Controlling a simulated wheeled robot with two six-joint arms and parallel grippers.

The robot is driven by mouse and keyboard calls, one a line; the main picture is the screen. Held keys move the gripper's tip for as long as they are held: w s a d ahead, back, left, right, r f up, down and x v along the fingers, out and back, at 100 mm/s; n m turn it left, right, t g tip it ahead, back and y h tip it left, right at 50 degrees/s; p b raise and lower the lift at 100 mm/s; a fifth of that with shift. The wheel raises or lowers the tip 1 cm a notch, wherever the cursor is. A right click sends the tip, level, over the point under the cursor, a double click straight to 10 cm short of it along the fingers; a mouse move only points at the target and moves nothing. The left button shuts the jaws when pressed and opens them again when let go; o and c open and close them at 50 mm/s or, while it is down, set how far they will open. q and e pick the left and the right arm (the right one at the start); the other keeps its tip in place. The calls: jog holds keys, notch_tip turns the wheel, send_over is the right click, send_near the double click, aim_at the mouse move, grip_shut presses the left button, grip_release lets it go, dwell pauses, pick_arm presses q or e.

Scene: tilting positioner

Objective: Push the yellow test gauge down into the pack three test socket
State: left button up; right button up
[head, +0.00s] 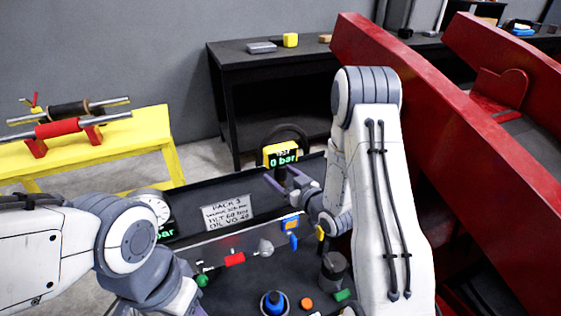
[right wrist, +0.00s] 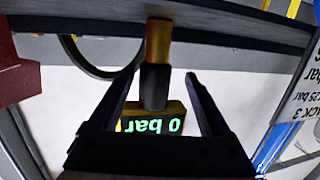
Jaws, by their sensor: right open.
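The yellow test gauge (head: 281,155) stands at the back of the black console tray in the head view, its green display reading 0 bar. In the right wrist view the gauge (right wrist: 177,108) appears upside down, with a black collar and a brass stem. The stem's end meets a dark edge; the test socket itself cannot be made out. My right gripper (head: 283,178) is open just in front of the gauge. In the right wrist view its fingers (right wrist: 160,82) lie either side of the collar, with gaps visible.
A PACK 3 card (head: 228,212) stands in the tray. A white dial gauge (head: 152,204) is left of it. A black hose loop (head: 292,130) rises behind the test gauge. Coloured knobs, including a blue one (head: 273,303), cover the panel in front. A red beam (head: 440,100) is at right.

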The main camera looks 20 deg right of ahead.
aim_at(275, 169)
jog(key=x, duration=0.2)
jog(key=p+x, duration=0.1)
jog(key=x, duration=0.1)
jog(key=shift+w+d+f, duration=0.1)
jog(key=shift+w+d, duration=0.1)
jog(key=shift+w, duration=0.05)
jog(key=shift+c, duration=0.3)
grip_shut()
